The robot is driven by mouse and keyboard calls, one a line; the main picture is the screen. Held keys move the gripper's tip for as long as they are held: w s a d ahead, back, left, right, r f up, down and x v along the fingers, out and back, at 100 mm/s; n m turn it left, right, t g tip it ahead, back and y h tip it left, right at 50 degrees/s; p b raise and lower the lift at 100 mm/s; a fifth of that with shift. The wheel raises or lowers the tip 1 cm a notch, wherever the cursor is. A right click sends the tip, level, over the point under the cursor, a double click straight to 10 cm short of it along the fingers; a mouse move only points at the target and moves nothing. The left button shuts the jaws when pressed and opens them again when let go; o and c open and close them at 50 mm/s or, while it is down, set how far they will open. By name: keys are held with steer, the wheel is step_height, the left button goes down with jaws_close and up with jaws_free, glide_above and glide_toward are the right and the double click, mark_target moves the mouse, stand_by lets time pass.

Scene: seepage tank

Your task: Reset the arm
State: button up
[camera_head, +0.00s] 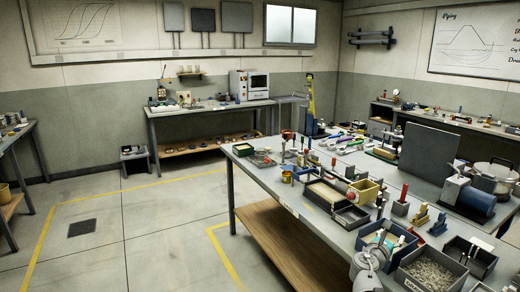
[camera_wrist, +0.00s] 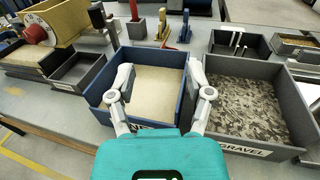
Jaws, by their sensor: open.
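My gripper (camera_wrist: 160,76) is open in the wrist view, with its two grey fingers spread apart and nothing between them. It hangs over a blue bin (camera_wrist: 186,101) of pale sand, whose label is partly hidden by the fingers. To its right is a grey bin (camera_wrist: 297,113) of stones labelled GRAVEL. In the head view a grey part of my arm (camera_head: 368,264) shows at the bottom, beside the blue bin (camera_head: 370,237) and the gravel bin (camera_head: 462,279). The fingertips cannot be made out there.
The long workbench (camera_head: 268,184) is crowded with trays, tools and blocks. In the wrist view a yellow box (camera_wrist: 74,18), a small dark tray (camera_wrist: 97,76) and upright coloured pieces stand close by. A grey upright panel (camera_head: 428,152) stands further back. The floor at left is open.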

steer(key=s+a+f+m+g+y+p, duration=0.6)
steer(key=a+f+m+g, duration=0.2)
steer(key=m, duration=1)
steer(key=s+a+m+g+y+p, duration=0.1)
steer(key=s+a+m+g+y, duration=0.1)
steer(key=a, duration=0.5)
steer(key=s+a+f+m+g+y+p, duration=0.1)
steer(key=s+a+m+y, duration=0.3)
steer(key=a, duration=0.4)
steer(key=m+g+y+p, duration=0.1)
steer(key=m, duration=0.1)
steer(key=shift+s+a+f+m, duration=0.25)
steer(key=shift+s+f+m, duration=0.05)
steer(key=shift+s, duration=0.05)
steer(key=shift+c, duration=0.3)
stand_by(0.4)
